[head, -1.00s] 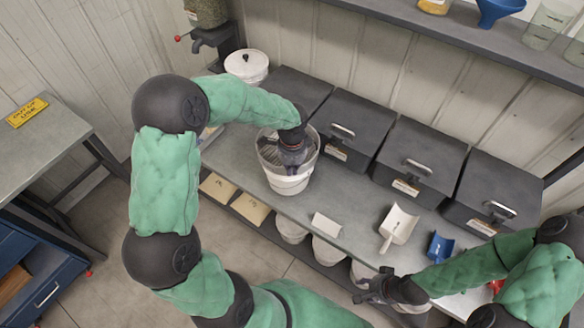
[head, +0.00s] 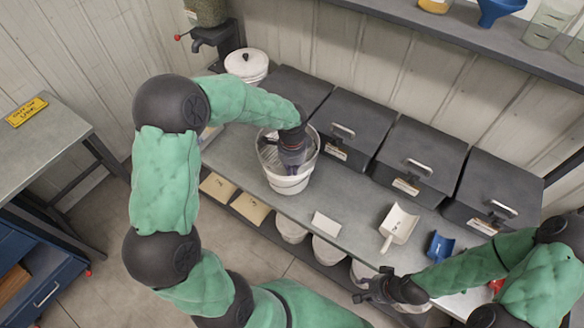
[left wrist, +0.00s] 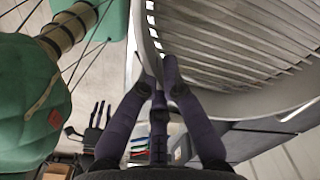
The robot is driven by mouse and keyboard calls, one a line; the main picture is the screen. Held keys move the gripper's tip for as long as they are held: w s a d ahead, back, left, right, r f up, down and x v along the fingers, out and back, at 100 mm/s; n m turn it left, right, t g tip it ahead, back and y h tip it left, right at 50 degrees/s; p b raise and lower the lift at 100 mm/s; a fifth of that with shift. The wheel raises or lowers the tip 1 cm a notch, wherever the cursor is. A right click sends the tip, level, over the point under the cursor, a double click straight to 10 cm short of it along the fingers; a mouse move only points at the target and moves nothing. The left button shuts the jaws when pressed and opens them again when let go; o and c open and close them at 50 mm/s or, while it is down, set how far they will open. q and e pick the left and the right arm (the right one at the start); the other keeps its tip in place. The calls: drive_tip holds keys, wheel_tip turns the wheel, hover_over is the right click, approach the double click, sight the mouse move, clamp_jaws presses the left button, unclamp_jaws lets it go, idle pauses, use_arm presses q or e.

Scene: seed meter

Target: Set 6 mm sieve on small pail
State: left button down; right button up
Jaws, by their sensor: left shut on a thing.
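The 6 mm sieve (head: 268,152), a grey slotted round with a pale rim, sits at the mouth of the small white pail (head: 290,186) on the bench. My left gripper (head: 292,168) reaches down over the pail's right side and hides part of both. In the left wrist view its fingers (left wrist: 159,80) are shut on the rim of the sieve (left wrist: 235,45), whose slots fill the upper right. Whether the sieve rests fully on the pail's rim is hidden. My right gripper (head: 364,290) is empty, its fingers apart, in front of the bench.
Several dark lidded bins (head: 352,125) line the back of the bench. A lidded white pail (head: 246,65) stands behind left. A white scoop (head: 398,226), a blue scoop (head: 440,247) and a white card (head: 326,224) lie to the right. Bench between pail and card is clear.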

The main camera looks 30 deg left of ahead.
use_arm(q)
drive_tip(key=shift+f, duration=0.1)
idle(0.3)
drive_tip(key=c, duration=0.9)
unclamp_jaws()
drive_tip(key=shift+o, duration=0.2)
drive_tip(key=shift+r, duration=0.2)
wheel_tip(320, 180, up, 8)
drive_tip(key=p, duration=0.6)
drive_tip(key=shift+f, duration=0.15)
idle(0.4)
idle(0.5)
